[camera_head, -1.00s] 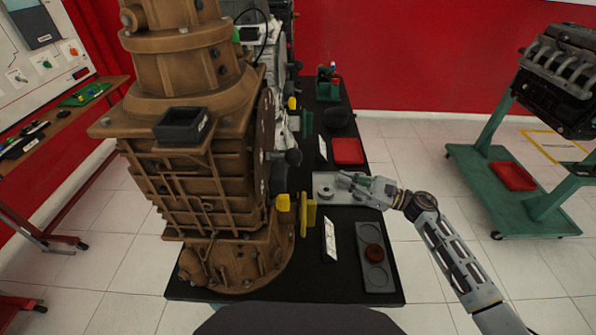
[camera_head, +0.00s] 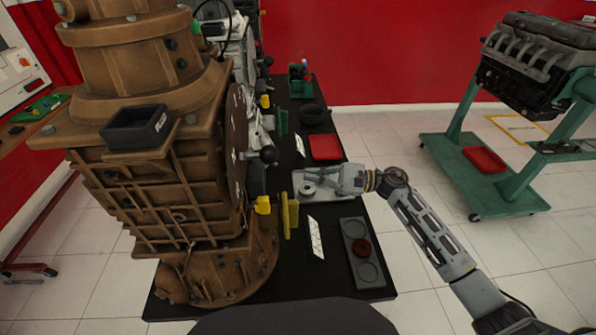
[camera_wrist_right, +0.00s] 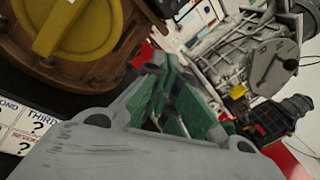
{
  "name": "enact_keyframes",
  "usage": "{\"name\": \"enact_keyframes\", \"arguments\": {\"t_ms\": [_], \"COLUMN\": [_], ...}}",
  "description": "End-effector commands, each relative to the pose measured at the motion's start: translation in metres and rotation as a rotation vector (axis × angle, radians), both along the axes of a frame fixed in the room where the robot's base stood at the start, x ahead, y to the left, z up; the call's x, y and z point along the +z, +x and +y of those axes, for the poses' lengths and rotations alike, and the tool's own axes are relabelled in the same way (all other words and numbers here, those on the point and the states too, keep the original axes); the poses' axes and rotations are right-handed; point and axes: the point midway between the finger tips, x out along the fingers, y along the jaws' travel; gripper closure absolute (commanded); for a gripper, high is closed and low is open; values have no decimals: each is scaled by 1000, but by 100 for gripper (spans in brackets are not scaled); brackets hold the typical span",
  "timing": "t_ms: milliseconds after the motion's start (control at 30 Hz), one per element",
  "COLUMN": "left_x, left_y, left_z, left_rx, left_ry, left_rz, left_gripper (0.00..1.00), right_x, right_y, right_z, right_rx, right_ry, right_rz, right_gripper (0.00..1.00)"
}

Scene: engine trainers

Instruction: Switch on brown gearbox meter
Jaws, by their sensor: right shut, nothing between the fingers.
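The brown gearbox (camera_head: 150,190) stands upright on the black table, large at the left of the head view. A black open box (camera_head: 137,128) with a white label sits on its ledge. I cannot tell which part is its meter. A yellow upright piece (camera_head: 291,215) stands at its right side. My left gripper is not in view.
A silver gearbox (camera_wrist_right: 235,60) stands farther back. An engine on a green stand (camera_head: 465,135) is at right, with open floor between.

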Motion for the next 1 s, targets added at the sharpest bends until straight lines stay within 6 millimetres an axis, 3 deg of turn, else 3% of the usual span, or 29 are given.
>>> {"name": "enact_keyframes", "arguments": {"t_ms": [367,900,1000], "left_x": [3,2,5], "left_y": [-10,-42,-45], "left_z": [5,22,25], "left_rx": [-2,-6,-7], "left_ry": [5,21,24], "left_rz": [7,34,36], "left_gripper": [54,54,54], "right_x": [5,8,15], "right_y": [7,18,12], "right_z": [35,97,92], "right_rx": [1,1,0], "right_ry": [3,2,0], "right_rz": [-1,0,0], "right_gripper": [100,100,100]}}
